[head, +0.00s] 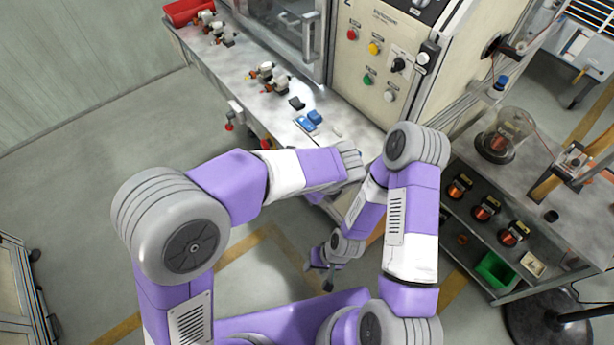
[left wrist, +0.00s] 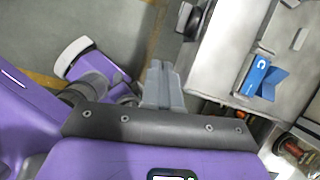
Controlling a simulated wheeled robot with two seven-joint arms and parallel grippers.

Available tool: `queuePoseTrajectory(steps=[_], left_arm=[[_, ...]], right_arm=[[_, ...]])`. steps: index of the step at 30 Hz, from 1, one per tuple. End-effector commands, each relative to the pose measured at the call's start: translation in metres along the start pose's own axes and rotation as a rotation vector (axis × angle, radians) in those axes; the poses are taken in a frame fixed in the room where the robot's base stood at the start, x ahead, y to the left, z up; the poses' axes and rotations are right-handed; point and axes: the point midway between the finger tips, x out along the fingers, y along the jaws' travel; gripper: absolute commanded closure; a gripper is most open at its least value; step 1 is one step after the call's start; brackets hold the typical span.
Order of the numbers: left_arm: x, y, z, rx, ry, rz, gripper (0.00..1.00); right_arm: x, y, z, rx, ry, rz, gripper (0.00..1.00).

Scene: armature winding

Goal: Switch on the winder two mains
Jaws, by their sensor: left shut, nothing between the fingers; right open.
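The winder two cabinet (head: 372,95) stands at the top centre of the head view, with a "2" near its top edge. Its cream panel carries red (head: 352,34), yellow (head: 375,48), green (head: 368,79) and white (head: 389,95) buttons and a black selector knob (head: 398,65). A larger dark switch (head: 428,52) sits at the panel's right edge. I cannot read which control is the mains. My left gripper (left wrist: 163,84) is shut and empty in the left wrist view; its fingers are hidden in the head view. My right gripper (head: 322,278) is open, low over the floor, away from the panel.
A metal bench (head: 240,75) runs left of the cabinet, with several small armature parts, a blue box (head: 306,124) and a red bin (head: 188,11). A shelf unit (head: 560,205) with copper coils and a green bin (head: 496,270) stands right.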

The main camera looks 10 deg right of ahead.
Motion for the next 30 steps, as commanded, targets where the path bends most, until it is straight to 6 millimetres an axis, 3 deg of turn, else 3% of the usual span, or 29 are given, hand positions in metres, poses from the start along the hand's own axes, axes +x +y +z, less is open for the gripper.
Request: queuePoseTrajectory(steps=[1,6,12,18,21,25,30], left_arm=[[0.035,0.016,-0.003,-0.107,0.080,0.043,1.00],[0.139,0.075,-0.035,-0.705,0.404,0.199,1.00],[0.217,0.146,-0.070,-1.590,0.627,0.442,1.00],[0.258,0.207,-0.084,-2.332,0.609,0.633,1.00],[0.268,0.228,-0.087,-2.555,0.561,0.682,1.00],[0.273,0.242,-0.088,-2.695,0.520,0.705,1.00],[0.274,0.244,-0.088,-2.719,0.514,0.706,1.00]], right_arm=[[0.002,0.001,0.000,0.000,0.000,0.000,0.57],[0.007,0.003,0.000,0.000,0.000,0.000,0.57],[0.012,0.004,-0.001,0.000,0.000,0.000,0.57],[0.015,0.006,-0.001,0.000,0.000,0.000,0.57],[0.016,0.006,-0.001,0.000,0.000,0.000,0.57],[0.017,0.006,-0.001,0.000,0.000,0.000,0.57],[0.016,0.006,-0.001,0.000,0.000,0.000,0.57]])
